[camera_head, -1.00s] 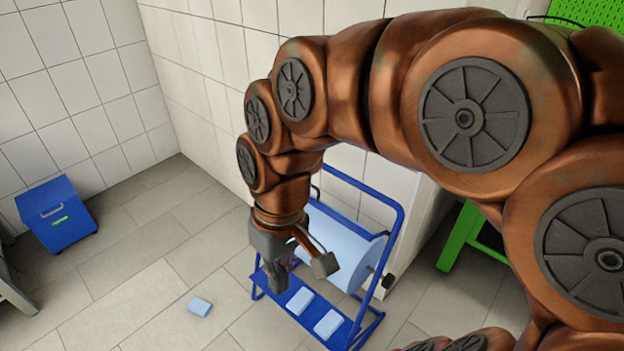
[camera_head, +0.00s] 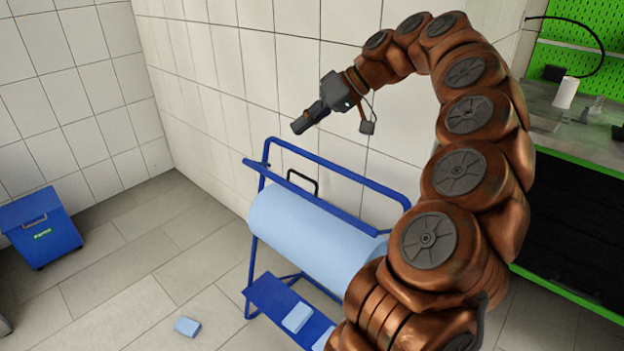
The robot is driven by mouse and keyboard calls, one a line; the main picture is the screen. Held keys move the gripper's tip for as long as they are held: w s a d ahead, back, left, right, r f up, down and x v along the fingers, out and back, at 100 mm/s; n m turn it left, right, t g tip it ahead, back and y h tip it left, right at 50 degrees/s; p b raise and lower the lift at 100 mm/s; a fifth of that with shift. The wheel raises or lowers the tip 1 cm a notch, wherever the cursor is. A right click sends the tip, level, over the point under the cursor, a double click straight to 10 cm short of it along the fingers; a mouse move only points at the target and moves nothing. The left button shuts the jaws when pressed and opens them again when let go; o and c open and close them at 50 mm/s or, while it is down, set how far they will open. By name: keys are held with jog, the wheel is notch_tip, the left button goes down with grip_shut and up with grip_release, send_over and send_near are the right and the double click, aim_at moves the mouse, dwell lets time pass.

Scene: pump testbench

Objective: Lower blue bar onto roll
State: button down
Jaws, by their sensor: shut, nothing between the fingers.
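The light blue roll (camera_head: 300,232) lies across a blue metal stand (camera_head: 345,172). The blue bar (camera_head: 340,211) runs along the roll's upper back side, and its left end sticks out past the stand. A black handle (camera_head: 303,178) rises from the bar. The bar looks close to the roll, but I cannot tell whether they touch. My gripper (camera_head: 302,122) is shut and empty. It is above the stand and apart from the bar and handle, with its fingers pointing left and down.
Light blue packs (camera_head: 298,317) lie on the stand's lower shelf. Another pack (camera_head: 187,326) lies on the floor. A blue bin (camera_head: 42,228) stands at left. A tiled wall (camera_head: 225,95) is behind the stand. A green-edged workbench (camera_head: 590,140) is at right.

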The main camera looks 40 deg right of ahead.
jog(key=d+f+m+t+b, duration=0.1)
jog(key=d+f, duration=0.2)
jog(key=d, duration=0.3)
jog(key=s+d+f+m+t+h+b, duration=0.1)
jog(key=d+f, duration=0.2)
jog(key=d, duration=0.4)
jog(key=shift+a+f, duration=0.1)
jog(key=shift+f, duration=0.05)
jog(key=s+f+x, duration=0.1)
jog(key=s+x, duration=0.1)
jog(key=x, duration=1)
jog(key=shift+w+a+f+b, duration=0.2)
jog(key=shift+a+f+b, duration=0.1)
jog(key=shift+a, duration=0.2)
jog(key=shift+f, duration=0.15)
